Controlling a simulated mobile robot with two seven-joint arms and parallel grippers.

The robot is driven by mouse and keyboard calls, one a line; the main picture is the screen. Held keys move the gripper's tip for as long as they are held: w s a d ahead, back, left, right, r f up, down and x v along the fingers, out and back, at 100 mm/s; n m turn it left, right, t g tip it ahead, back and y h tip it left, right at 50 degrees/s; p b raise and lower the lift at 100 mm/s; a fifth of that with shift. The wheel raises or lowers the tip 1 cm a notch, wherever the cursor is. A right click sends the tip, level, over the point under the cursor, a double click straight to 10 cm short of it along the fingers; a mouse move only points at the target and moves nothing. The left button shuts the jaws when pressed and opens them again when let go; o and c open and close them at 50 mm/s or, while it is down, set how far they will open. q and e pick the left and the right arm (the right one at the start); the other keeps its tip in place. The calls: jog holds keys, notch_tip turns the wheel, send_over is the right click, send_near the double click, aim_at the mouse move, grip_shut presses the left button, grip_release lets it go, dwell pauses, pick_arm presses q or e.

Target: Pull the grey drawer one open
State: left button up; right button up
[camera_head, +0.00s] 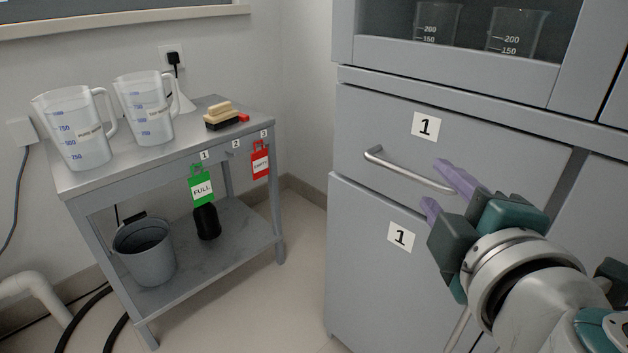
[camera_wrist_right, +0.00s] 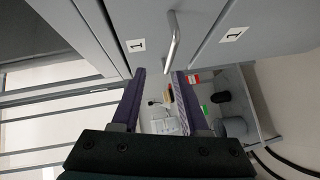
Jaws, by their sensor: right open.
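The grey drawer (camera_head: 490,160) with a white "1" label (camera_head: 426,126) sits in the grey cabinet, its front flush with the cabinet face. Its silver bar handle (camera_head: 405,172) slants down to the right across the front. My right gripper (camera_head: 434,186) is open at the handle's right end, one purple finger above it and one below. In the right wrist view, the handle (camera_wrist_right: 173,38) reaches from ahead down to the gap between the two fingertips (camera_wrist_right: 160,75). I cannot tell whether a finger touches it. My left gripper is not in view.
Below the drawer is a cabinet door (camera_head: 365,235), also labelled "1". Glass beakers (camera_head: 435,25) stand behind glass above. A grey side table (camera_head: 185,155) at left holds two jugs (camera_head: 75,130) and a brush. Open floor (camera_head: 275,300) lies between table and cabinet.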

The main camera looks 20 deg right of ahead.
aim_at(409, 176)
pick_arm(q)
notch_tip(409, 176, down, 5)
jog(key=b, duration=0.3)
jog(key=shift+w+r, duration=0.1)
pick_arm(e)
jog(key=shift+n, duration=0.4)
jog(key=x, duration=0.3)
jog(key=f+x, duration=0.1)
jog(key=x, duration=0.6)
jog(key=shift+w+a+f, duration=0.25)
jog(key=shift+w+f, duration=0.05)
jog(key=shift+f, duration=0.15)
grip_shut()
